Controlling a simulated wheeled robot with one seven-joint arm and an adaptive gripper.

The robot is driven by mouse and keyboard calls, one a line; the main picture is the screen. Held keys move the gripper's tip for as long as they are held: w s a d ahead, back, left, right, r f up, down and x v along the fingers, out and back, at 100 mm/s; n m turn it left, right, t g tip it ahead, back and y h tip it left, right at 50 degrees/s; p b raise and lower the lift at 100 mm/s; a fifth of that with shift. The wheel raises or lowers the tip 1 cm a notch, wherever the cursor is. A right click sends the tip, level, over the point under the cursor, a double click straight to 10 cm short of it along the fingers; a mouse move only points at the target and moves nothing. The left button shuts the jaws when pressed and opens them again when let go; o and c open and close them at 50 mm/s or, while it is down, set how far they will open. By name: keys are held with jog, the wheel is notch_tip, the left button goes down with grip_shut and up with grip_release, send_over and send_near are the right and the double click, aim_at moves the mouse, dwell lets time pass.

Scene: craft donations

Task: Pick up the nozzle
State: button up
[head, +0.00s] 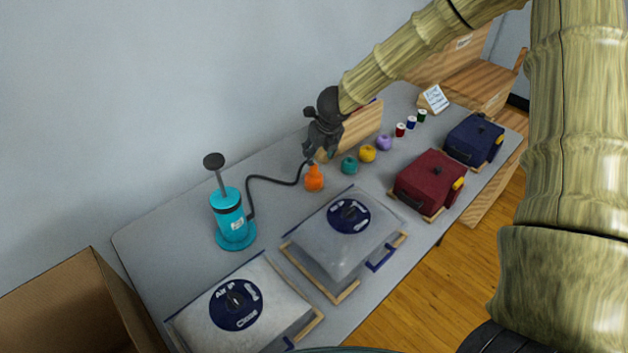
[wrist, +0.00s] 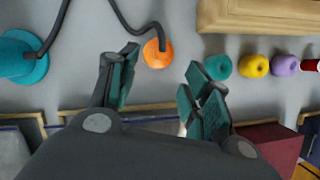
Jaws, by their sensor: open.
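The orange nozzle (head: 314,179) stands on the grey table at the end of a black hose from the teal pump (head: 232,217). In the wrist view the nozzle (wrist: 158,53) lies ahead of my gripper, between the lines of its fingers. My gripper (head: 312,156) is just above the nozzle in the head view. In the wrist view my gripper (wrist: 160,80) has its teal-padded fingers spread apart and nothing between them. I cannot tell the exact gap to the nozzle.
Teal (head: 349,165), yellow (head: 367,154) and purple (head: 384,143) yarn balls sit right of the nozzle. A wooden box (head: 362,131) stands behind them. Clear bags (head: 343,240) with blue valves lie in front. Red (head: 428,181) and navy (head: 474,140) cases are at right.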

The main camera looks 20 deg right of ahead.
aim_at(315, 166)
jog(key=shift+x, duration=2.8)
jog(key=shift+d+p+x, duration=0.2)
jog(key=shift+p+x, duration=0.8)
jog(key=shift+x, duration=1.55)
grip_shut()
